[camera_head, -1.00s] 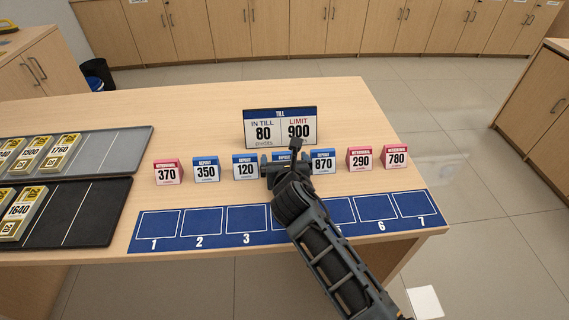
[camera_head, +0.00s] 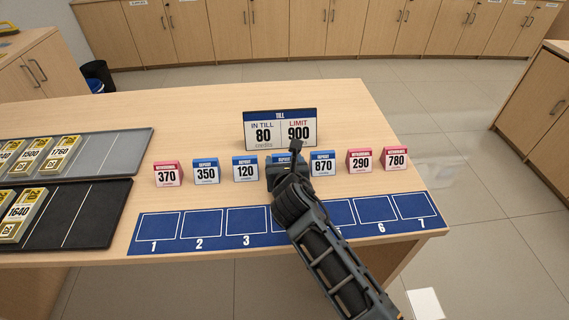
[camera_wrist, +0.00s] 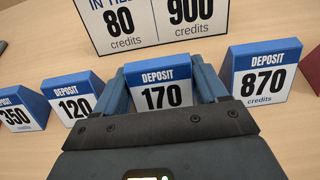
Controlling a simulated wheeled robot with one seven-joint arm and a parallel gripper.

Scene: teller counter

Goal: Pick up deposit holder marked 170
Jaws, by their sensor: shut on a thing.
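The blue-topped deposit holder marked 170 (camera_wrist: 161,88) stands upright in the middle of the wrist view, between the 120 and 870 holders. My gripper (camera_wrist: 165,90) is shut on it, with one finger against each side. In the head view my gripper (camera_head: 284,166) hides most of this holder. Only a bit of its blue top (camera_head: 281,157) shows there. It is in line with the other holders, and I cannot tell any lift off the counter.
Deposit holders 120 (camera_head: 245,168) and 870 (camera_head: 322,163) stand close on either side. The till sign (camera_head: 280,127) is just behind. Holders 350 (camera_head: 206,171), 370 (camera_head: 167,173), 290 (camera_head: 359,160) and 780 (camera_head: 395,158) complete the row. A numbered blue mat (camera_head: 222,240) lies in front.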

